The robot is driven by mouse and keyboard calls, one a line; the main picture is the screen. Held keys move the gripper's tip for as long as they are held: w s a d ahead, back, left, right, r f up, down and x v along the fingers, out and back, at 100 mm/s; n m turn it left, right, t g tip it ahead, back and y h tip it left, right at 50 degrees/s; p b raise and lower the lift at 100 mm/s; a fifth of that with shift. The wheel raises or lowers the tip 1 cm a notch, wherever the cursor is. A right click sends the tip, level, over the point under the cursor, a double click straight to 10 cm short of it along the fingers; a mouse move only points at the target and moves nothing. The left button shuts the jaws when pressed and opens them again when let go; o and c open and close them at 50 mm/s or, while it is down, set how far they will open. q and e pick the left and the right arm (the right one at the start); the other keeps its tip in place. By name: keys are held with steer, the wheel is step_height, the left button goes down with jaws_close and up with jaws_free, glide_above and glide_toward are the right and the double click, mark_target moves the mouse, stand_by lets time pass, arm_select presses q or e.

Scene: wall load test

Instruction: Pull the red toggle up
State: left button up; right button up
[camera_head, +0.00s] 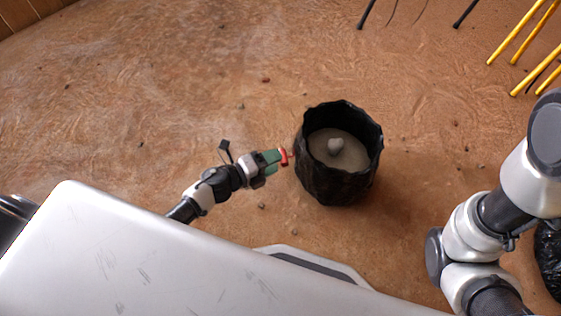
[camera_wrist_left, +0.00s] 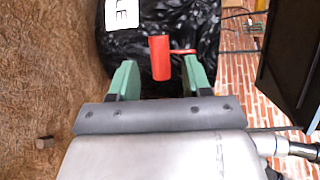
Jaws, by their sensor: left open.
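The red toggle (camera_wrist_left: 160,58) is a short red cylinder with a thin red arm on its right side. It stands out in front of a black, wrinkled, shiny surface. My left gripper (camera_wrist_left: 159,72) is open, its green fingers on either side of the toggle, with a visible gap to each. In the head view the red toggle (camera_head: 284,157) is a small red bit at the tips of my left gripper (camera_head: 274,161), beside the left wall of a black container (camera_head: 340,186). My right gripper is out of the picture; only my right arm shows.
A white label (camera_wrist_left: 122,14) is on the black surface. A dark panel (camera_wrist_left: 290,60) stands at right in the wrist view. Yellow bars (camera_head: 525,40) are at top right. Brown ground left of the container is mostly clear.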

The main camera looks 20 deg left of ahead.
arm_select(q)
steer(key=shift+b+x, duration=0.4)
steer(key=shift+x, duration=1.15)
steer(key=shift+c, duration=0.4)
jaws_close()
